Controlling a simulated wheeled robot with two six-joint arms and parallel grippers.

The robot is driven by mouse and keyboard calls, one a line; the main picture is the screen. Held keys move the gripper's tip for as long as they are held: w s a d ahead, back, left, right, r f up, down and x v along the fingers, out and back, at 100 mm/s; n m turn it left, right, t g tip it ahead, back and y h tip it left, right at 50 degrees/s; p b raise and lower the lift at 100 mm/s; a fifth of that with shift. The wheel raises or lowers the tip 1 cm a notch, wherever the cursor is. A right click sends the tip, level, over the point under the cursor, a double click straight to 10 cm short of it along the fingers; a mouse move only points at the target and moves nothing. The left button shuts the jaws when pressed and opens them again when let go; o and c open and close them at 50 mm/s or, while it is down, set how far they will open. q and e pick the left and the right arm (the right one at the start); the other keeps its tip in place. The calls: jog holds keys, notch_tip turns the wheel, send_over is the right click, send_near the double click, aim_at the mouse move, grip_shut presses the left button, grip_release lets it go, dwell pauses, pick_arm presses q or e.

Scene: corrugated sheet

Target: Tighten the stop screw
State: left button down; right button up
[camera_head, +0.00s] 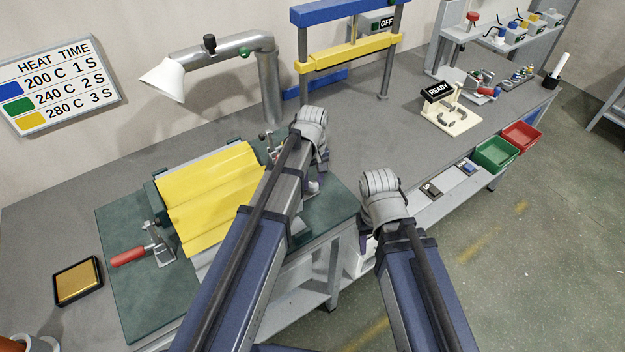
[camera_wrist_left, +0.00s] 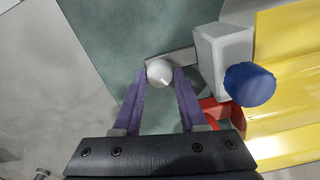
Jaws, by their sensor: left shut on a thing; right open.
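In the left wrist view, the purple fingers of my left gripper (camera_wrist_left: 162,80) are shut on a small white round knob (camera_wrist_left: 158,72). The knob is at the end of a grey metal bar beside a pale block (camera_wrist_left: 223,58). A blue knob (camera_wrist_left: 249,84) sticks out of that block. No label tells which knob is the stop screw. In the head view my left arm hides the knob. My right gripper (camera_head: 367,222) is beyond the front edge of the bench, clear of objects; its fingers are mostly hidden.
A yellow corrugated sheet (camera_head: 208,198) lies on the green base plate (camera_head: 125,290). A toggle clamp with a red handle (camera_head: 128,256) stands at its left. A lamp-like white cone (camera_head: 163,80) hangs behind.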

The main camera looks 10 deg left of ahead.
pick_arm(q)
jog(key=m, duration=0.5)
jog(key=shift+m, duration=0.3)
jog(key=m, duration=0.6)
jog(key=shift+d, duration=0.1)
jog(key=m, duration=0.5)
jog(key=shift+m, duration=0.4)
jog(key=m, duration=0.5)
jog(key=shift+s+d, duration=0.1)
jog(key=shift+c, duration=2.2)
grip_release()
